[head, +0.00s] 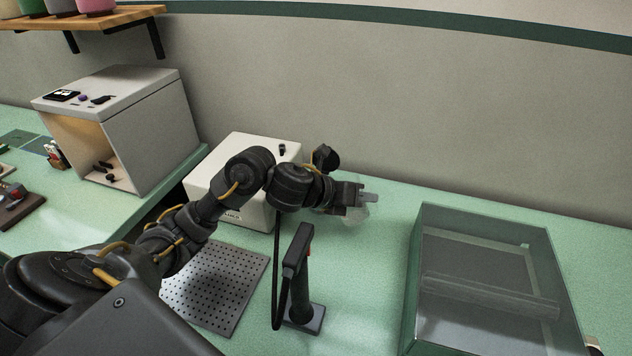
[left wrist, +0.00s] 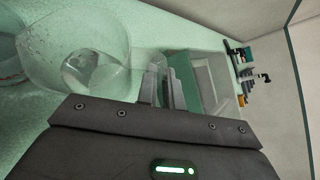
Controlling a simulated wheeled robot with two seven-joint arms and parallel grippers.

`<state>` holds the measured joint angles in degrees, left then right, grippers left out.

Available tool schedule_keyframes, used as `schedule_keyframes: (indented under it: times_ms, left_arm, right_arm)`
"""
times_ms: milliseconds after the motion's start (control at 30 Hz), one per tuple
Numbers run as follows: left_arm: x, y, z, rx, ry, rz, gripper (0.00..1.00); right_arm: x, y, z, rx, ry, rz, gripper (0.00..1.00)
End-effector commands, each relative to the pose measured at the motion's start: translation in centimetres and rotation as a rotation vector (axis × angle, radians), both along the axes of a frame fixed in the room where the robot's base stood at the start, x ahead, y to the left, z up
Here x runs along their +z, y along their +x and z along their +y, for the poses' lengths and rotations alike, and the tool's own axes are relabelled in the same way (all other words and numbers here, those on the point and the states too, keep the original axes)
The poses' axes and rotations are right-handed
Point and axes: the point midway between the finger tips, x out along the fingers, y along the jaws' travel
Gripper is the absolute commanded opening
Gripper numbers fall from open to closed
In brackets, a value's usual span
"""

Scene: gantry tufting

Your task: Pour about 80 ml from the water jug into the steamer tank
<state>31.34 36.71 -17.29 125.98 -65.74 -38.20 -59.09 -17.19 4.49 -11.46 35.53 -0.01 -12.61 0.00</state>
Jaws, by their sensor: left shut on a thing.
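My left gripper (head: 366,197) reaches past the white box-shaped unit and is shut on a clear jug (head: 355,214). In the left wrist view the jug (left wrist: 88,52) is large, see-through and left of the fingers (left wrist: 160,88), which close on its handle. The water level and exact tilt of the jug are hard to tell. The white unit (head: 208,182), apparently the steamer, stands against the back wall, partly hidden behind my left arm. Its tank opening is not visible. A black steam head on a stand (head: 299,265) stands in front, with a black hose beside it. My right gripper is not in view.
A clear lidded case with a roller inside (head: 412,290) stands at the right. A perforated grey plate (head: 205,297) lies below my left arm. A white open-fronted cabinet (head: 150,125) stands at the left under a wooden shelf (head: 85,20). Bare green counter lies between stand and case.

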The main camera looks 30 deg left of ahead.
Motion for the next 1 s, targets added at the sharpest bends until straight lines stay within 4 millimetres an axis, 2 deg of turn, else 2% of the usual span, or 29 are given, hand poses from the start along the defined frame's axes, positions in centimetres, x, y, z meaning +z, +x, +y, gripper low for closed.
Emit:
schedule_keyframes:
  times_ms: [567, 767, 900, 1000]
  left_arm:
    - [0.0, 0.0, -0.1, 0.000, 0.003, -0.002, 0.00]
    - [-1.2, -0.2, -0.7, -0.001, 0.045, -0.012, 0.00]
    - [-2.7, -0.4, -1.6, 0.000, 0.107, -0.029, 0.00]
    - [-0.3, -0.5, -2.0, 0.003, 0.143, -0.037, 0.00]
  right_arm:
    - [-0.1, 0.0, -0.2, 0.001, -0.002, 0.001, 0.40]
    - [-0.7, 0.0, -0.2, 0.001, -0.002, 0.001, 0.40]
    - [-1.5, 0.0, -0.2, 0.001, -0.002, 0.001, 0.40]
    - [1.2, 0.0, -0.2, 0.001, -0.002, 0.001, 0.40]
